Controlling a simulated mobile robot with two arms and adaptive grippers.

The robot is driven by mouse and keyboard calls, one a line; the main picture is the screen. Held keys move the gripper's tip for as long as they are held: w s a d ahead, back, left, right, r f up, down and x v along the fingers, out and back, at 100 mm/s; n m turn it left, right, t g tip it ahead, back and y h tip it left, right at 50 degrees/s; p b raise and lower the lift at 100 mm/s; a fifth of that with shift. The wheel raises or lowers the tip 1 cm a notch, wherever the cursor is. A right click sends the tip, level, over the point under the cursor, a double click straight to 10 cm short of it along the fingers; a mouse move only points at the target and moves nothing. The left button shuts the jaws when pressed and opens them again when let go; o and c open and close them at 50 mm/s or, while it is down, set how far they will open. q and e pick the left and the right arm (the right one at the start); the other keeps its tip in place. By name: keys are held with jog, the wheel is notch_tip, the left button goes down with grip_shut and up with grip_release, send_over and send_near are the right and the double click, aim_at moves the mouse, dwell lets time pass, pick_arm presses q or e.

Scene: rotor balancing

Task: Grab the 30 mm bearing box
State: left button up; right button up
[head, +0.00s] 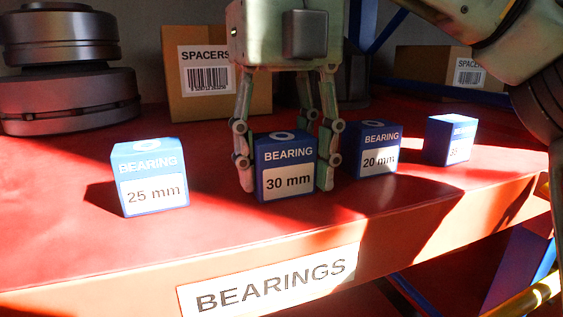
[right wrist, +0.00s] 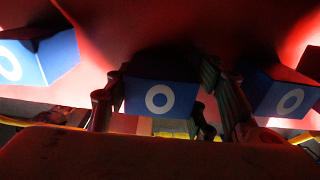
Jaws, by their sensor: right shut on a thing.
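The 30 mm bearing box (head: 287,167) is blue with a white label and stands upright on the red shelf (head: 60,240). My right gripper (head: 287,172) comes down from above, with its fingers on the left and right sides of this box, shut on it. In the right wrist view the box (right wrist: 160,97) shows its blue top with a white ring, between the gripper's fingers (right wrist: 155,115). Its base appears level with the shelf; I cannot tell whether it is lifted. My left gripper is in neither view.
The 20 mm box (head: 374,150) stands close on the right, the 35 mm-looking box (head: 450,140) farther right, its label washed out. The 25 mm box (head: 150,178) stands left with a gap. Spacers cartons (head: 190,105) and dark metal parts (head: 70,100) stand behind.

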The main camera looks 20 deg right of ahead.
jog(key=shift+c, duration=0.9)
jog(key=shift+r, duration=0.1)
